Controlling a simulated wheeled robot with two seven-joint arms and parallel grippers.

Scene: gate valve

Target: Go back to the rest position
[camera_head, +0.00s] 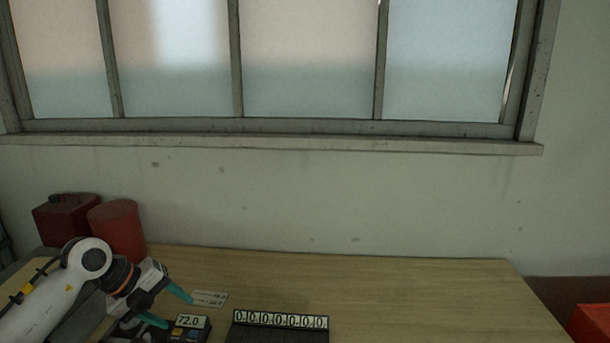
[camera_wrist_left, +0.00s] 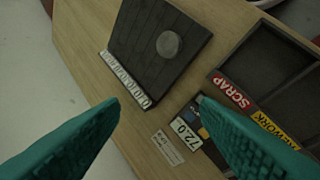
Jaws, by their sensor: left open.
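My left gripper (camera_head: 178,311) reaches in from the lower left in the head view, over the left front of the wooden table (camera_head: 400,290). Its two teal fingers are spread apart, and in the left wrist view the gap between them (camera_wrist_left: 160,103) holds nothing. A small device with a "72.0" display (camera_head: 190,322) stands just below and beside the fingers. In the left wrist view the right finger partly covers this device (camera_wrist_left: 187,132). My right gripper shows in neither view.
A dark board (camera_wrist_left: 150,30) with a number strip (camera_head: 280,319) bears a grey disc (camera_wrist_left: 168,44). A printed card (camera_head: 210,298) lies near the device. A dark tray (camera_wrist_left: 262,60) is labelled SCRAP. Red containers (camera_head: 118,230) stand back left. The table's right side looks clear.

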